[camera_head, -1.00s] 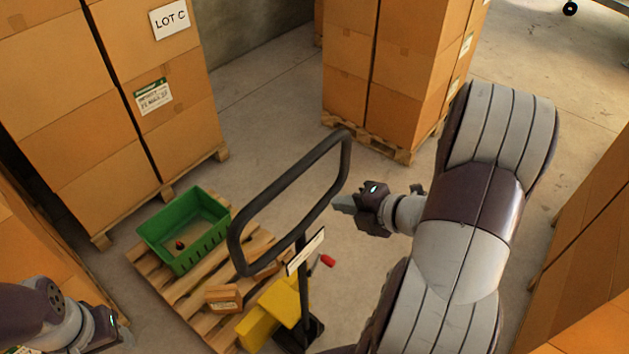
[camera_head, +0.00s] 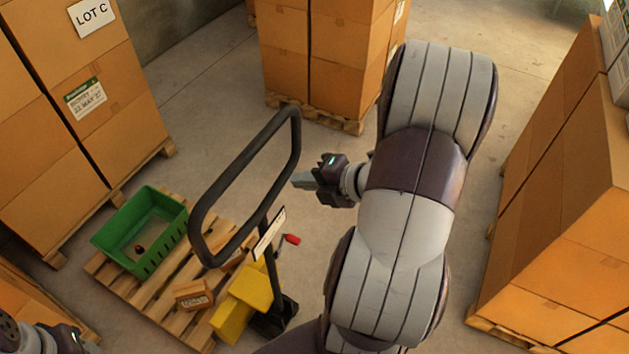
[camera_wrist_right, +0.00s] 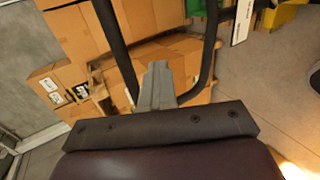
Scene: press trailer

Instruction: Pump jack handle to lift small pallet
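The jack's handle (camera_head: 276,135) is a black upright loop on a post, with a white label plate (camera_head: 269,235) below it. Yellow jack parts (camera_head: 252,287) sit at its foot beside a small wooden pallet (camera_head: 165,298). My right gripper (camera_head: 303,180) is just right of the loop, fingers together and empty, pointing at it. In the right wrist view its fingers (camera_wrist_right: 157,84) appear between the loop's two bars (camera_wrist_right: 118,50); contact cannot be told. My left gripper (camera_head: 72,340) is cut off at the bottom left, its fingers unclear.
The pallet carries a green crate (camera_head: 165,250) and a small carton (camera_head: 192,294). A red-tipped lever (camera_head: 292,239) shows beside the post. Tall carton stacks stand left (camera_head: 130,130), behind (camera_head: 330,70) and right (camera_head: 560,230). Bare floor (camera_head: 215,130) lies between the stacks.

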